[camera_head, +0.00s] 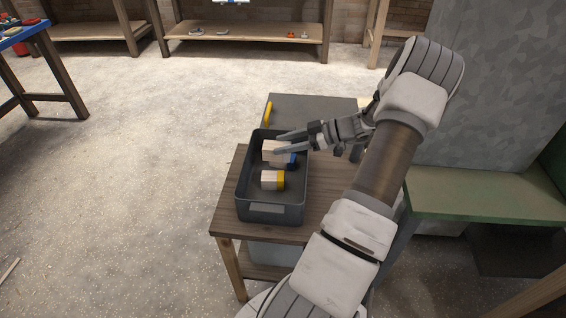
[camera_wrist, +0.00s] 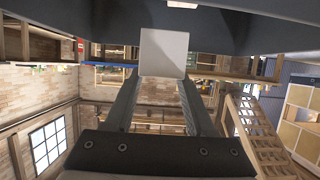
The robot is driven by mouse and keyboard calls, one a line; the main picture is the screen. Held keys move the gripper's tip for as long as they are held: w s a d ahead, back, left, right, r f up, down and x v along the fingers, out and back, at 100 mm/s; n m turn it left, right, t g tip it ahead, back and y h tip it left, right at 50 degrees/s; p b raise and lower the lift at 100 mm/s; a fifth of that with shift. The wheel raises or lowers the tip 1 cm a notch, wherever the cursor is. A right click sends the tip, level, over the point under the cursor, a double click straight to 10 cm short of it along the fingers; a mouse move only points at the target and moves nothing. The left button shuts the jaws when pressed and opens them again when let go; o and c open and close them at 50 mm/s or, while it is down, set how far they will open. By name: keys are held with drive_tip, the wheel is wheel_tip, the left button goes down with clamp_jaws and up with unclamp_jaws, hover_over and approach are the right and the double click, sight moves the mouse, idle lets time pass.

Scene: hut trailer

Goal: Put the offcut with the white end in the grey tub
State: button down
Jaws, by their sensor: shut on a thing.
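The grey tub (camera_head: 243,195) stands on a small wooden table. My gripper (camera_head: 278,146) reaches in from the right, over the far part of the tub. It is shut on a pale offcut (camera_head: 268,147). In the wrist view my gripper (camera_wrist: 160,85) has this offcut between its fingers, and a plain whitish face (camera_wrist: 165,52) shows. I cannot tell whether the held offcut touches anything in the tub. A blue end (camera_head: 291,161) shows just below it, partly hidden. An offcut with a yellow end (camera_head: 271,180) lies in the tub, nearer the front.
The wooden table (camera_head: 226,214) has a narrow bare strip around the tub. A dark grey surface (camera_head: 310,103) with a yellow item (camera_head: 268,112) at its edge lies behind. A green-topped bench (camera_head: 490,197) stands to the right. The floor to the left is clear.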

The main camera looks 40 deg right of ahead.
sight(283, 161)
drive_tip(key=shift+s+a+f, duration=0.5)
drive_tip(key=shift+a+f, duration=0.15)
drive_tip(key=shift+a, duration=0.15)
drive_tip(key=shift+f+b, duration=0.55)
drive_tip(key=shift+f, duration=1.35)
drive_tip(key=shift+f+b, duration=0.35)
drive_tip(key=shift+b, duration=0.15)
drive_tip(key=shift+f, duration=0.1)
drive_tip(key=shift+c, duration=1.2)
unclamp_jaws()
